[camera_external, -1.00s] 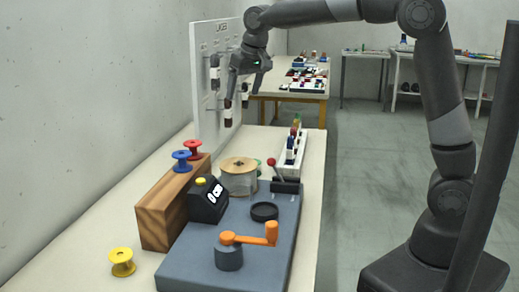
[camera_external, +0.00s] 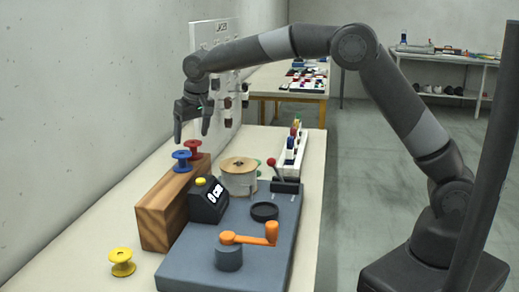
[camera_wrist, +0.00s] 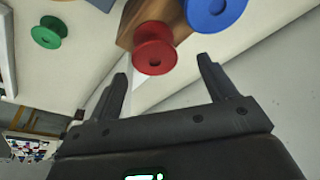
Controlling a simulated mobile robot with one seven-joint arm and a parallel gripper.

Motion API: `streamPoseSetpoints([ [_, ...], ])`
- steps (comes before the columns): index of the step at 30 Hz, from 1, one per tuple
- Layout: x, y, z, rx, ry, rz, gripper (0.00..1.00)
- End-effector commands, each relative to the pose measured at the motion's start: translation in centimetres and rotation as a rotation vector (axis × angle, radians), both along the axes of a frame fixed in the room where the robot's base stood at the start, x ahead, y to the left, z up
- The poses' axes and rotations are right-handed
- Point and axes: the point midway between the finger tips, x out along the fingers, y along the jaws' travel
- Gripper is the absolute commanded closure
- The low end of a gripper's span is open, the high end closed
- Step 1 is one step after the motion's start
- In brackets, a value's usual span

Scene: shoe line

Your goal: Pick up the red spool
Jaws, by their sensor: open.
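The red spool (camera_external: 193,148) stands on top of the wooden block (camera_external: 154,217), just behind the blue spool (camera_external: 181,160). My gripper (camera_external: 192,139) is open and points down above the red spool, with a finger on either side of it in the outside view. In the wrist view the red spool (camera_wrist: 153,52) shows just beyond the gap between my open fingertips (camera_wrist: 163,68). The blue spool (camera_wrist: 213,12) is close beside it at upper right. I see nothing between the fingers.
A white board (camera_external: 208,36) with hung items stands behind the block. A grey machine base (camera_external: 190,262) with an orange crank (camera_external: 255,238) and a large cream spool (camera_external: 239,178) is to the right. A green spool (camera_wrist: 48,33) shows in the wrist view.

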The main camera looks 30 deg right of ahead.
Motion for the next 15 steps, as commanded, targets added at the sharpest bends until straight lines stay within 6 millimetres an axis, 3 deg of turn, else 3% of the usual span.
streamPoseSetpoints([
  [9,0.6,-0.5,-4.3,-0.003,0.004,-0.001,0.23],
  [15,0.8,-0.4,-5.2,-0.001,0.001,0.000,0.23],
])
